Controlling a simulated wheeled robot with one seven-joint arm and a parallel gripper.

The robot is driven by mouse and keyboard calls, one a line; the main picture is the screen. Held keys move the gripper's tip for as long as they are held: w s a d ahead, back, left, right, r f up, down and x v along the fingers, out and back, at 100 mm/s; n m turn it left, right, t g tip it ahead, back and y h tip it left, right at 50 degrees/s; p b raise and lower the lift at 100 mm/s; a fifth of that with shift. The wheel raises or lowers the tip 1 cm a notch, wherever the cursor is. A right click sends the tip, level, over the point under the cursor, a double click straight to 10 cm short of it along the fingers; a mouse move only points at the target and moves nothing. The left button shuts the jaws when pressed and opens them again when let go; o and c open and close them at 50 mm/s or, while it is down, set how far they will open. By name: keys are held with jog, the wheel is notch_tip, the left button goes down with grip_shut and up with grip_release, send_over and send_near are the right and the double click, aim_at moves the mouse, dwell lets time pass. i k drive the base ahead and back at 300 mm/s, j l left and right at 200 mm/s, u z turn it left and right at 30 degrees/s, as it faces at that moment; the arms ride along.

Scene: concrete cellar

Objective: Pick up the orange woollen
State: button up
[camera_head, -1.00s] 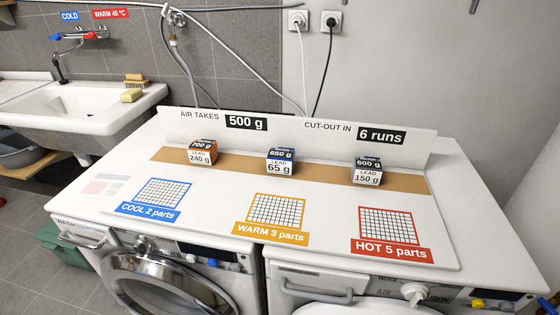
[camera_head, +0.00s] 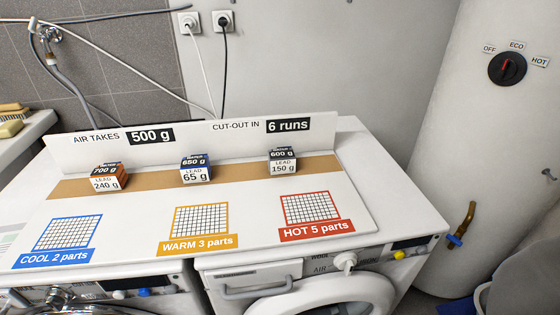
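A small block with an orange top (camera_head: 108,177) stands on the brown strip at the left of the white board. Its faces read 700 g and LEAD 240 g. A blue-topped block (camera_head: 195,169) marked 650 g and LEAD 65 g stands in the middle of the strip. A dark-topped block (camera_head: 283,161) marked 600 g and LEAD 150 g stands at its right. Whether any block is woollen cannot be told. My gripper is not in view.
The white board (camera_head: 352,215) lies across two washing machines. It has blue COOL, orange WARM and red HOT grids (camera_head: 311,208), all empty. An upright sign (camera_head: 200,134) runs behind the blocks. A white boiler (camera_head: 480,130) with a dial (camera_head: 507,67) stands at the right.

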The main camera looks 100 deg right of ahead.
aim_at(112, 176)
jog(key=l+z, duration=0.1)
jog(key=z, duration=0.85)
jog(key=i+l+z, duration=0.1)
jog(key=z, duration=0.35)
